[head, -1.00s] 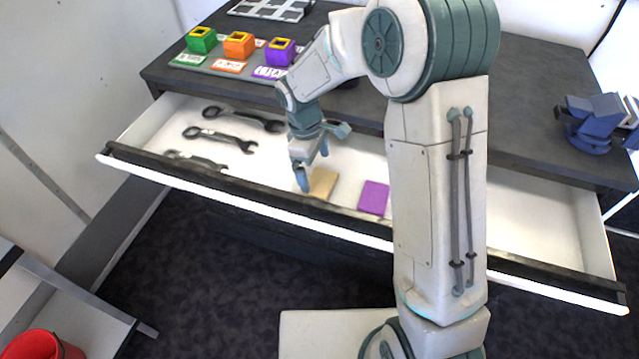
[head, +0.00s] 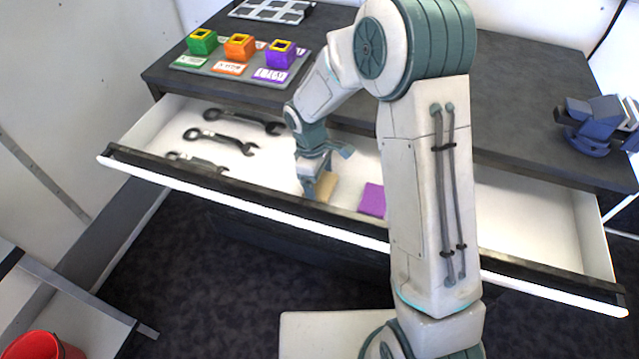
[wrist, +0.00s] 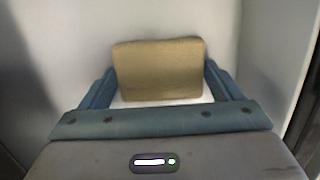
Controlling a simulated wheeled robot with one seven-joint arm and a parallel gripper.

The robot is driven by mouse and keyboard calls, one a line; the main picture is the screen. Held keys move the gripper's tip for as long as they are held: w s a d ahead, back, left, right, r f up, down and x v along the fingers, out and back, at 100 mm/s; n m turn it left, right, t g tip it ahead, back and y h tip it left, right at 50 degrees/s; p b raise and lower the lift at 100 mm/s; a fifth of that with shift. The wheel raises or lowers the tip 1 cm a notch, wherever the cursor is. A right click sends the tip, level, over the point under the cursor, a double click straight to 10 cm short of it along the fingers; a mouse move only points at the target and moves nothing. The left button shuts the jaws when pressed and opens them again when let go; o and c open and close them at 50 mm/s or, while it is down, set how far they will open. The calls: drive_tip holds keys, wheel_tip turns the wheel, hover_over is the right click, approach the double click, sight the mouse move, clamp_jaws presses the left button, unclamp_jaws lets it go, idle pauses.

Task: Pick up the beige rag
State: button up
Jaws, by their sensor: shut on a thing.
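The beige rag (head: 327,187) is a flat tan rectangle in the open drawer, left of a purple rag (head: 372,200). In the wrist view the beige rag (wrist: 158,68) sits between the two blue fingers of my gripper (wrist: 158,88), with a finger at each side edge. My gripper (head: 316,190) reaches down into the drawer and is shut on the beige rag. In the head view the gripper hides part of the rag. I cannot tell whether the rag is clear of the drawer floor.
Several dark wrenches (head: 220,138) lie in the drawer's left part. The drawer's front edge (head: 250,212) is close to my gripper. On the worktop are green, orange and purple blocks (head: 239,47) and a blue vise (head: 592,125). The drawer's right part is bare.

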sight(322, 183)
drive_tip(key=shift+r, duration=0.1)
drive_tip(key=shift+r, duration=0.5)
wheel_tip(322, 183, up, 3)
drive_tip(key=shift+w+f, duration=0.1)
drive_tip(key=shift+f, duration=0.1)
drive_tip(key=s+d+r, duration=0.2)
drive_tip(key=d+r, duration=0.5)
drive_tip(key=d, duration=0.4)
drive_tip(key=shift+s+d+r, duration=0.15)
drive_tip(key=shift+s+d, duration=0.05)
drive_tip(key=shift+s, duration=0.2)
drive_tip(key=shift+o, duration=0.5)
